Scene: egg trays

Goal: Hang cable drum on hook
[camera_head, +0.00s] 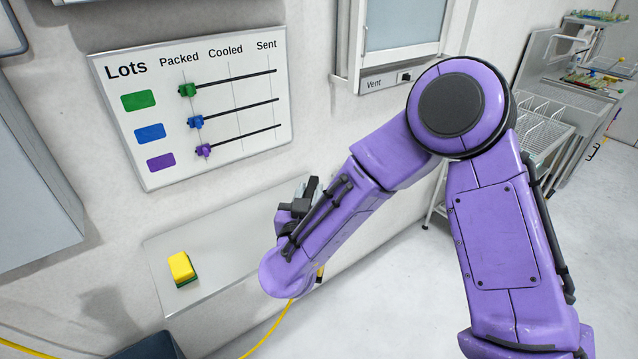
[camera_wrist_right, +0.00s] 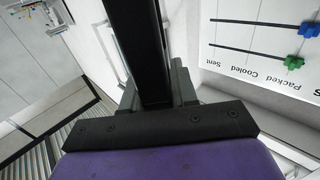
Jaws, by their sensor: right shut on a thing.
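My right arm reaches in toward the wall. Its gripper (camera_head: 306,194) is beyond the wrist, mostly hidden by my purple forearm, in front of the wall and above the shelf. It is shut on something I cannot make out. The wrist view shows the dark gripper (camera_wrist_right: 140,50) from behind with grey parts beside it. A yellow cable (camera_head: 268,335) runs up from the floor and passes behind my wrist. Neither a cable drum nor a hook can be made out in either view. My left gripper is not in view.
A metal shelf (camera_head: 215,262) below the gripper holds a yellow-and-green sponge (camera_head: 182,268). A "Lots" board (camera_head: 240,65) with sliders hangs above. A "Vent" cabinet (camera_head: 385,82) is on the wall. A wire-rack cart (camera_head: 540,120) stands right.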

